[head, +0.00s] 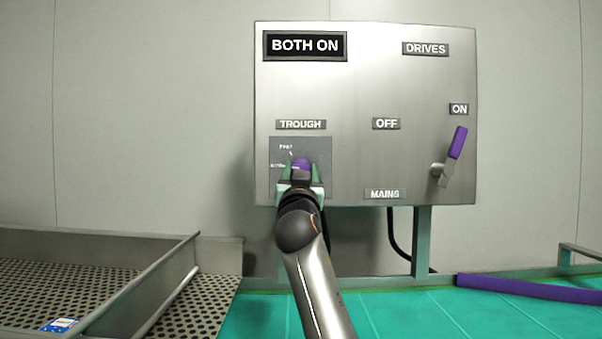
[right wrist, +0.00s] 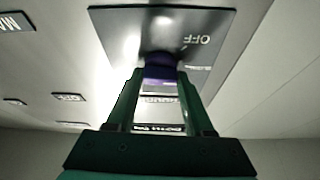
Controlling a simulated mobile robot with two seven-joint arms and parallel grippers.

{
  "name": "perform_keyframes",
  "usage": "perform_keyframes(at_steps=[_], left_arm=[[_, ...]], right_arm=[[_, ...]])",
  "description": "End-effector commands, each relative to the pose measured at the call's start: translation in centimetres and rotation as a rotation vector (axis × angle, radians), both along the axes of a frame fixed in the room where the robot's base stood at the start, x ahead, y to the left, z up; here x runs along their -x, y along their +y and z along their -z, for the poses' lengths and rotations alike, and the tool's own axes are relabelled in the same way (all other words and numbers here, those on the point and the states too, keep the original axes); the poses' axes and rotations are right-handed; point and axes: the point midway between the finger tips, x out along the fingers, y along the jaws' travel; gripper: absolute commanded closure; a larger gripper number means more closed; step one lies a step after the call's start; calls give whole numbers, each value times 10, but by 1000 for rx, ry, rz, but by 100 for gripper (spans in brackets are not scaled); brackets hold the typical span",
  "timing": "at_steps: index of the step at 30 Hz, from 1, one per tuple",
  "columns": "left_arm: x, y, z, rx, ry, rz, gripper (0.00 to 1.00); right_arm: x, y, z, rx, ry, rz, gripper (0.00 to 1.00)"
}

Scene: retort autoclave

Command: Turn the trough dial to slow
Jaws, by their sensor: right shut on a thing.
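The purple trough dial (head: 302,163) sits on a grey plate (head: 320,150) under the TROUGH label (head: 301,124), at the lower left of the steel panel. My right gripper (head: 302,173) is shut on the dial; its green fingers stand on either side of it. In the right wrist view the dial (right wrist: 160,71) shows between the fingertips (right wrist: 160,80), in front of the plate, where an OFF mark (right wrist: 192,40) reads upside down. In the head view a small FAST mark (head: 286,147) is at upper left. The gripper hides the lower dial and which mark it points to. My left gripper is out of view.
The panel's display (head: 305,46) reads BOTH ON. A purple-handled lever (head: 457,143) points up near the ON label (head: 459,109) at right. A perforated tray (head: 202,299) lies at lower left with a blue-white item (head: 61,325). A green surface (head: 450,313) lies below.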

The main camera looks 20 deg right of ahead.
Motion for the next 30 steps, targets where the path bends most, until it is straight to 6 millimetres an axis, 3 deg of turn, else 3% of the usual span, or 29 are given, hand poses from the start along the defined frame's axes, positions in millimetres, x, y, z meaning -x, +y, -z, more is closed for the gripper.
perform_keyframes(at_steps=[7, 8, 15, 25, 30], left_arm=[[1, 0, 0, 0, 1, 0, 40], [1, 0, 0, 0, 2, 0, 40], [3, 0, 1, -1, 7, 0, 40], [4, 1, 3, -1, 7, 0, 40], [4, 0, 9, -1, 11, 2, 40]], right_arm=[[0, 0, 0, 0, 1, 0, 100], [0, 0, 0, 0, 1, 0, 44], [0, 0, 0, 0, 0, 0, 18], [2, 1, 1, 1, -1, -1, 18], [15, 5, 9, 0, -1, 0, 18]])
